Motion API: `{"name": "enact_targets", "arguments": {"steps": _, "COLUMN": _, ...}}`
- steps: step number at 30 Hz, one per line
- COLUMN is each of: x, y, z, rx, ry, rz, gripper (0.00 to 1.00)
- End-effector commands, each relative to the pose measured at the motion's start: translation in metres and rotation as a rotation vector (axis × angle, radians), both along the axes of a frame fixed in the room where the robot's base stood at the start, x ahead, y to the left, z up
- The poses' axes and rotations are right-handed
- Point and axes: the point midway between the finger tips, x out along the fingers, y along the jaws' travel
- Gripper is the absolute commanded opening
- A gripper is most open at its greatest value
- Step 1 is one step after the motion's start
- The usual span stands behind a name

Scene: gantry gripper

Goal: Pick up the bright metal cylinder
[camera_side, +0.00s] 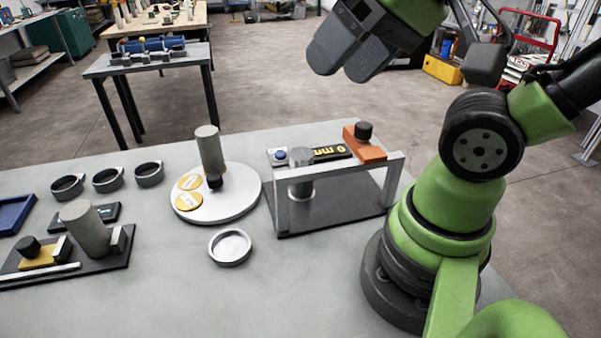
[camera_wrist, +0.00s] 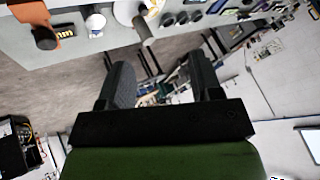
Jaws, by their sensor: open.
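The bright metal cylinder (camera_side: 301,187) stands upright on a dark plate, under the top bar of a grey gantry frame (camera_side: 340,170). The bar crosses in front of its upper part. In the wrist view a shiny round thing at the upper left (camera_wrist: 95,20) may be this cylinder, but I cannot be sure. My gripper (camera_side: 339,70) is open and empty, high above and behind the gantry, well apart from the cylinder. In the wrist view its two fingers (camera_wrist: 160,65) are spread with nothing between them.
An orange block with a black knob (camera_side: 365,144) stands at the gantry's right rear. A white disc (camera_side: 240,205) left of it carries a matte grey cylinder (camera_side: 209,150) and yellow discs. A shallow metal dish (camera_side: 230,248) lies in front. Another grey cylinder (camera_side: 86,230) stands left.

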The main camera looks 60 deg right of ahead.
Motion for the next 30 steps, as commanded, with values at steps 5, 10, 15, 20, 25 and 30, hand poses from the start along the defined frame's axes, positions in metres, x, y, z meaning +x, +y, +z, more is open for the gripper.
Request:
{"name": "enact_targets", "arguments": {"steps": 5, "x": 0.0, "y": 0.0, "z": 0.0, "rx": 0.0, "ry": 0.0, "rz": 0.0, "gripper": 0.64}}
{"name": "enact_targets", "arguments": {"steps": 10, "x": 0.0, "y": 0.0, "z": 0.0, "rx": 0.0, "ry": 0.0, "rz": 0.0, "gripper": 0.83}}
{"name": "enact_targets", "arguments": {"steps": 15, "x": 0.0, "y": 0.0, "z": 0.0, "rx": -0.001, "ry": 0.001, "rz": 0.001, "gripper": 0.83}}
{"name": "enact_targets", "arguments": {"steps": 20, "x": 0.012, "y": -0.006, "z": -0.004, "rx": -0.04, "ry": 0.042, "rz": 0.012, "gripper": 0.83}}
{"name": "enact_targets", "arguments": {"steps": 25, "x": 0.048, "y": -0.028, "z": -0.022, "rx": -0.153, "ry": 0.169, "rz": 0.07, "gripper": 0.83}}
{"name": "enact_targets", "arguments": {"steps": 30, "x": 0.083, "y": -0.06, "z": -0.06, "rx": -0.254, "ry": 0.325, "rz": 0.176, "gripper": 0.83}}
